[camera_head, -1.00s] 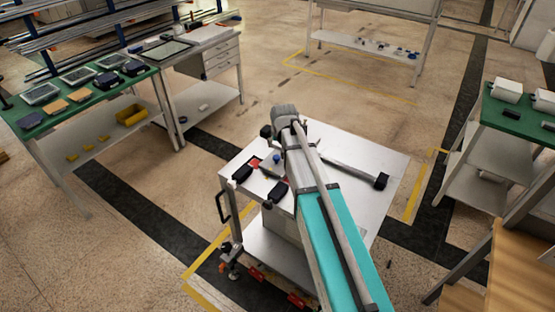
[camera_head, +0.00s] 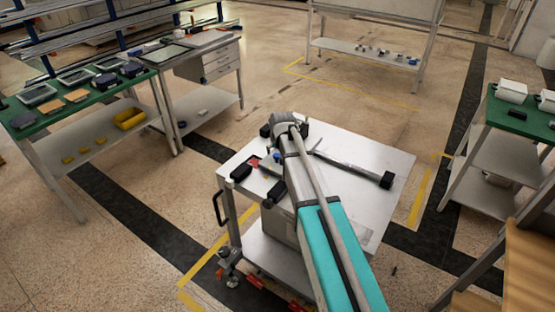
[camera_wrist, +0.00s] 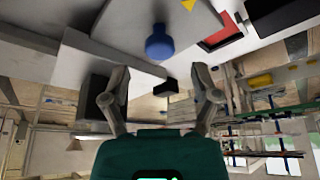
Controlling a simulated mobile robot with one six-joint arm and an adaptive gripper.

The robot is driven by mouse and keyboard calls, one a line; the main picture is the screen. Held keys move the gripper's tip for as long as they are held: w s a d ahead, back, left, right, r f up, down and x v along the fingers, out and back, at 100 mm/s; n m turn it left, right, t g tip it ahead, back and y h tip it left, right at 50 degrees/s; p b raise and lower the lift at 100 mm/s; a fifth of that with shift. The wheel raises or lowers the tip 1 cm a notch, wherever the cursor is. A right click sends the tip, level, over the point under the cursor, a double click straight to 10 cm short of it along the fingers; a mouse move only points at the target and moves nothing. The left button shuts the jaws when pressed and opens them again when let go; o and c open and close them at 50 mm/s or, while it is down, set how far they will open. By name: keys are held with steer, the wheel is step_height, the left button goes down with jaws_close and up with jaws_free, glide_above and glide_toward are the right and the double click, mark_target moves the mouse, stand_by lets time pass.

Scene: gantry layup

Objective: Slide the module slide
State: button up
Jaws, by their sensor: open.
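The module slide cannot be singled out by a label. In the wrist view a round blue knob (camera_wrist: 158,42) sticks out from a pale grey body (camera_wrist: 120,20), with a small black block (camera_wrist: 166,88) beyond it. My gripper (camera_wrist: 160,78) is open and empty, its two fingers apart on either side of the black block in the picture. The knob lies ahead of the fingertips, with no contact visible. In the head view the blue knob (camera_head: 277,156) shows small beside my wrist, above the metal cart (camera_head: 350,148); the fingers are hidden there.
On the cart lie black blocks (camera_head: 241,172), a red part (camera_head: 254,162) and a dark-ended bar (camera_head: 352,170). A green-topped table (camera_head: 30,130) stands left, and another (camera_head: 520,122) with white boxes right. Open floor lies between the cart and the left table.

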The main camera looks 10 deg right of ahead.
mark_target(277, 155)
steer(key=shift+b+x, duration=1.4)
steer(key=shift+x, duration=0.45)
jaws_close()
